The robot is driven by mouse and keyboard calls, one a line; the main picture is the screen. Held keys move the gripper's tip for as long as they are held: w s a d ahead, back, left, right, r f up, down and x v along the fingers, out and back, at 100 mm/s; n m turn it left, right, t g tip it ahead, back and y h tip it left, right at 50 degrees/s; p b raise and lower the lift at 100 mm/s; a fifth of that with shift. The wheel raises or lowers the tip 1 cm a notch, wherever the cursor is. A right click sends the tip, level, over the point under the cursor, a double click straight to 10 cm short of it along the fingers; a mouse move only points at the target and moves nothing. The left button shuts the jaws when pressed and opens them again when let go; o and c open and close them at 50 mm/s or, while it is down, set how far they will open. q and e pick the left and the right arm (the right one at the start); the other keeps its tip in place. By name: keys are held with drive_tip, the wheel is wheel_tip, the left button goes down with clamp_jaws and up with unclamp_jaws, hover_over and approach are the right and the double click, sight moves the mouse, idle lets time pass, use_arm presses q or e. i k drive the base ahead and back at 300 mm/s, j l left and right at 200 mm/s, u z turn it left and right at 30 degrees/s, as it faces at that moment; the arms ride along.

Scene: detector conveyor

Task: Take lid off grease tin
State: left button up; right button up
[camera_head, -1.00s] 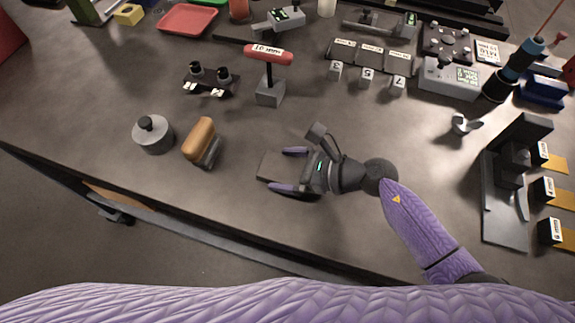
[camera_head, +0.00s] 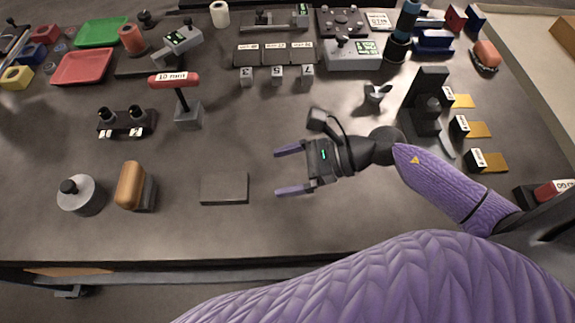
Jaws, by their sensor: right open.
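The grease tin (camera_head: 82,200) is a grey round tin near the front left of the table. Its lid (camera_head: 74,188) with a dark knob sits on top. My right gripper (camera_head: 283,171) is open and empty, its two purple fingers pointing left, well to the right of the tin. A flat grey block (camera_head: 224,188) lies between them on the table. My left gripper is not in view.
A brush-like block with a tan handle (camera_head: 131,184) stands just right of the tin. A red-handled tool on a stand (camera_head: 187,115) and a dark two-knob fixture (camera_head: 126,121) are behind. The table's front edge (camera_head: 150,262) runs close by.

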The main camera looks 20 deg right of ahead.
sight(74, 193)
drive_tip(key=u, duration=1.15)
